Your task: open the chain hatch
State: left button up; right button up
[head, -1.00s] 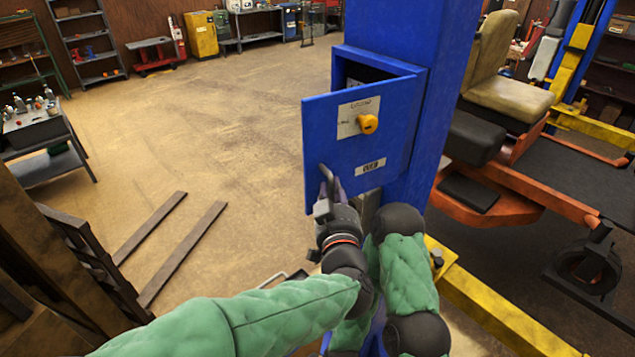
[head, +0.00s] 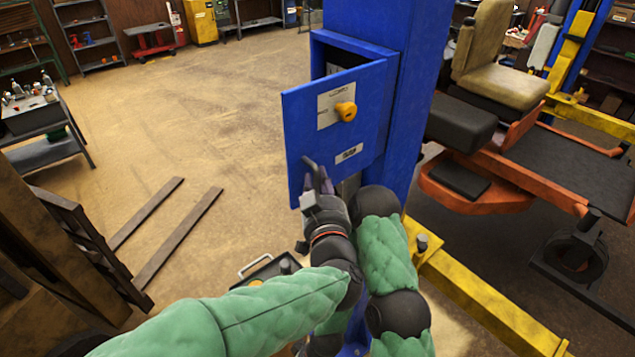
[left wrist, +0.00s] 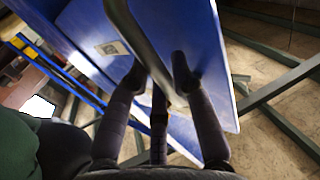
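The blue chain hatch door (head: 365,118) stands ajar on the blue post (head: 425,100), with a dark gap behind its top edge. It carries a yellow knob (head: 346,111), a pale label and a small white plate. A grey bar handle (head: 309,168) is at its lower left. My left gripper (head: 318,180) is at this handle. In the left wrist view the handle (left wrist: 138,42) runs between the two dark fingertips (left wrist: 159,70), which appear to press on both sides of it. The hatch's inside is mostly hidden by the door. My right gripper is not in view.
A yellow beam (head: 480,298) runs across the floor at the lower right. Open floor lies left of the door.

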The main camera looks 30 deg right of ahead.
pick_arm(q)
jog(key=shift+o, duration=1.1)
jog(key=shift+d, duration=0.1)
jog(key=v, duration=1.2)
